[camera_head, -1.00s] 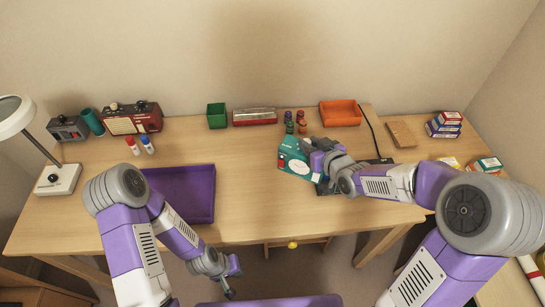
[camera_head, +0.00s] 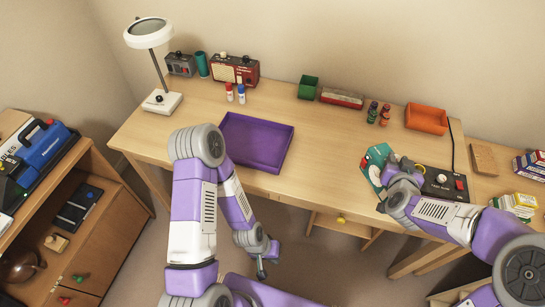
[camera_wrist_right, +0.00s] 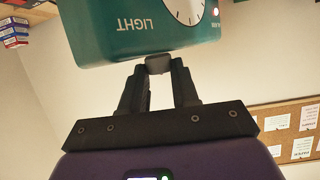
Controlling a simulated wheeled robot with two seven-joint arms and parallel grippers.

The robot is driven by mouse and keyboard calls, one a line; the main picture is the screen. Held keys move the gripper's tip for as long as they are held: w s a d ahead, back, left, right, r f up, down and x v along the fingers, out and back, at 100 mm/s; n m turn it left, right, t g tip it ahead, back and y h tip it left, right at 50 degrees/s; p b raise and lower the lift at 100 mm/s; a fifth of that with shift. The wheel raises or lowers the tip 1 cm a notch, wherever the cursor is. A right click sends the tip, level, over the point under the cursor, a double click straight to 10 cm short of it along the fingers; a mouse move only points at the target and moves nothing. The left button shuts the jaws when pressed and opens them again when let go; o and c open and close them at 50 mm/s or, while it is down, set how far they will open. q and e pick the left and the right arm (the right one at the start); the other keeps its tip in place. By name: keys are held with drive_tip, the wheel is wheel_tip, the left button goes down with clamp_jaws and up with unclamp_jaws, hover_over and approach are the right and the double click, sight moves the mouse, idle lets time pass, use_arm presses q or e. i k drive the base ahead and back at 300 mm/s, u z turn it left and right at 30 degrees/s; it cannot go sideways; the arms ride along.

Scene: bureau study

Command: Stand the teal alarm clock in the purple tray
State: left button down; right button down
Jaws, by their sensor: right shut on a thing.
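The teal alarm clock (camera_head: 376,163) shows in the head view at the right part of the desk, with a white dial on its front. My right gripper (camera_head: 394,174) is shut on it. In the right wrist view the fingers (camera_wrist_right: 157,66) pinch a small grey part at the edge of the clock (camera_wrist_right: 120,38). Whether the clock touches the desk is unclear. The purple tray (camera_head: 255,143) lies empty on the desk, left of the clock. My left gripper (camera_head: 266,258) hangs low in front of the desk, away from the tray; its jaw opening is unclear.
The desk between tray and clock is clear.

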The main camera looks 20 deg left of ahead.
sight(257, 134)
drive_tip(key=k, duration=0.85)
drive_tip(key=u, duration=0.9)
drive_tip(key=i, duration=0.65)
drive_tip(key=u, duration=0.6)
drive_tip(key=i, duration=0.95)
drive_tip(key=z, duration=0.4)
